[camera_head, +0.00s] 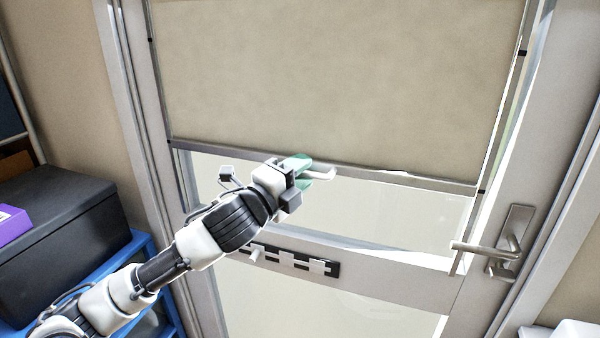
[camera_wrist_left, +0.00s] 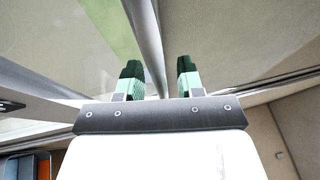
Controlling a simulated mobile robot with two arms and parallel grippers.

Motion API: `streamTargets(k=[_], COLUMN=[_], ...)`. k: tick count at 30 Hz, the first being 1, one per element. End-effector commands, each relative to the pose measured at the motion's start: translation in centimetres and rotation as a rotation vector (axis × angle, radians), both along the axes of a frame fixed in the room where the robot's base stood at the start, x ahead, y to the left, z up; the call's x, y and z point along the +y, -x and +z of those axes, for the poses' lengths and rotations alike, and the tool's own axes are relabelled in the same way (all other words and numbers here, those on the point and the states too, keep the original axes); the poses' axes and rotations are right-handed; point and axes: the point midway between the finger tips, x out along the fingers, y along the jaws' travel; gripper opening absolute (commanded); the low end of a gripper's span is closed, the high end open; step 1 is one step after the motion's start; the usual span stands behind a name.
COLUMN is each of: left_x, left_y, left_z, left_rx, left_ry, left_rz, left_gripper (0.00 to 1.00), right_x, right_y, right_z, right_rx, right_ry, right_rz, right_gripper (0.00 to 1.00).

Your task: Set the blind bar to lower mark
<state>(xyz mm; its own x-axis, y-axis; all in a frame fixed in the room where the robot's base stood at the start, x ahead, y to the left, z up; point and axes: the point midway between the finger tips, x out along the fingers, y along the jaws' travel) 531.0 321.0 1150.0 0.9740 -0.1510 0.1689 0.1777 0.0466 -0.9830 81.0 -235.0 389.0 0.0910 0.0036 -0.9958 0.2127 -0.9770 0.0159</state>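A beige roller blind (camera_head: 330,75) hangs over the door's glass. Its grey blind bar (camera_head: 420,181) runs along the lower edge, slightly tilted in the picture. Small dark marks sit on the side frame: an upper one (camera_head: 523,52) and a lower one (camera_head: 482,191) at the right. The bar's right end appears close to the lower mark. My left gripper (camera_head: 312,172) is at the middle of the bar. In the left wrist view its green-tipped fingers (camera_wrist_left: 159,78) are apart, with the bar (camera_wrist_left: 147,40) between them and gaps visible. My right gripper is not in view.
A door handle (camera_head: 480,250) sticks out at the right. A black-and-white strip with a knob (camera_head: 290,261) is on the rail below the blind. A black box (camera_head: 60,230) and a purple box (camera_head: 12,224) stand at the left on a blue rack (camera_head: 150,245).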

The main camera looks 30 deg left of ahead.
Motion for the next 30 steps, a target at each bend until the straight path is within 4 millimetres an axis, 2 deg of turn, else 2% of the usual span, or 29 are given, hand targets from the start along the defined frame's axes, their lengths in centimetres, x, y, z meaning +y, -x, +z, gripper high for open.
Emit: streamTargets(k=[7, 11, 21, 30], left_x=[0.0, 0.2, 0.8, 1.3], left_y=[0.1, 0.8, 5.3, 8.6], left_z=[0.0, -0.4, -1.4, -1.7], left_rx=[0.000, 0.002, 0.004, 0.003], left_ry=[0.000, -0.001, -0.003, 0.001], left_rz=[0.000, 0.001, 0.000, -0.001], left_gripper=[0.37, 0.37, 0.37, 0.37], right_x=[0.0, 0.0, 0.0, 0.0], right_y=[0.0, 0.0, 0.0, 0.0], right_z=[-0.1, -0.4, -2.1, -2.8], right_rx=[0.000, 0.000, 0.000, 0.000], right_ry=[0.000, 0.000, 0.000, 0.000], right_rz=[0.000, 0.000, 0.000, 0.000], right_gripper=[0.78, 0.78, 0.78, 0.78])
